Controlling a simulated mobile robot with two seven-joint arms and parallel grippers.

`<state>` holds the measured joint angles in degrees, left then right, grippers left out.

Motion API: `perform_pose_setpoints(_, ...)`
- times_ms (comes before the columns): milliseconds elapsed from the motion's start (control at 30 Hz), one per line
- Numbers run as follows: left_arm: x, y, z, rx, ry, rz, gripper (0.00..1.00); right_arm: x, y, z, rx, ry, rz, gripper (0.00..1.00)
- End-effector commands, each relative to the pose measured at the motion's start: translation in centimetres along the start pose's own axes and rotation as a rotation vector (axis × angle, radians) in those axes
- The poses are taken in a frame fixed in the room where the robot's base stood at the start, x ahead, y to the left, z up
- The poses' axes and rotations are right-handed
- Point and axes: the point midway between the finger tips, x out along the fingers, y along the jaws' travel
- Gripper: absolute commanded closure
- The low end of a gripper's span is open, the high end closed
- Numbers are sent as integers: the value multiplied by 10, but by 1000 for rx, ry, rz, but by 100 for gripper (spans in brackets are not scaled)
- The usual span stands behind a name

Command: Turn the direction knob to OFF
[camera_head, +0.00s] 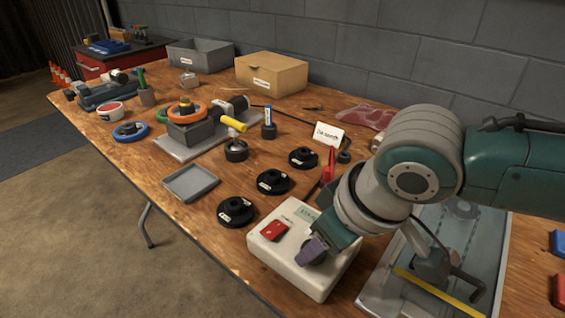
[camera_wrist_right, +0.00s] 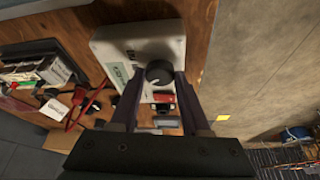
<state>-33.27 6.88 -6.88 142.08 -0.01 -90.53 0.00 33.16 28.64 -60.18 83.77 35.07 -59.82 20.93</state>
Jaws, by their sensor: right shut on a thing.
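A white control box (camera_head: 292,275) stands near the table's front edge, with a red switch (camera_head: 274,231) and a small green display (camera_head: 307,214) on its top. My right gripper (camera_head: 314,250) reaches down onto the box from the right. In the right wrist view its two fingers (camera_wrist_right: 158,88) are shut on the dark round direction knob (camera_wrist_right: 158,72), one on each side. A white mark shows on the knob's face. The white box (camera_wrist_right: 108,50) is also in that view. In the head view the gripper mostly hides the knob. My left gripper is in neither view.
Several black discs (camera_head: 236,211) and a grey tray (camera_head: 191,183) lie left of the box. A clear-topped tray (camera_head: 380,289) with a yellow strip is close on its right.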

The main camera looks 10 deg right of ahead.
Motion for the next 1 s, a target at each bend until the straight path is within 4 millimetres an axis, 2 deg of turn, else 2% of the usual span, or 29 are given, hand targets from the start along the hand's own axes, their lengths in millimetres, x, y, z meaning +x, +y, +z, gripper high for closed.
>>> perform_pose_setpoints(33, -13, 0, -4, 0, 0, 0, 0, -6, -2, -1, 38, -5, 11, 100)
perform_pose_setpoints(100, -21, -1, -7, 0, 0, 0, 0, -6, -3, -1, 93, -5, 34, 100)
perform_pose_setpoints(400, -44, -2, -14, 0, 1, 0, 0, -3, -5, -1, 324, -5, 129, 100)
perform_pose_setpoints(700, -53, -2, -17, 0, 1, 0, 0, 0, -6, -1, 485, -3, 198, 100)
perform_pose_setpoints(1000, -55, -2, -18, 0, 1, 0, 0, 1, -5, -1, 550, -1, 227, 100)
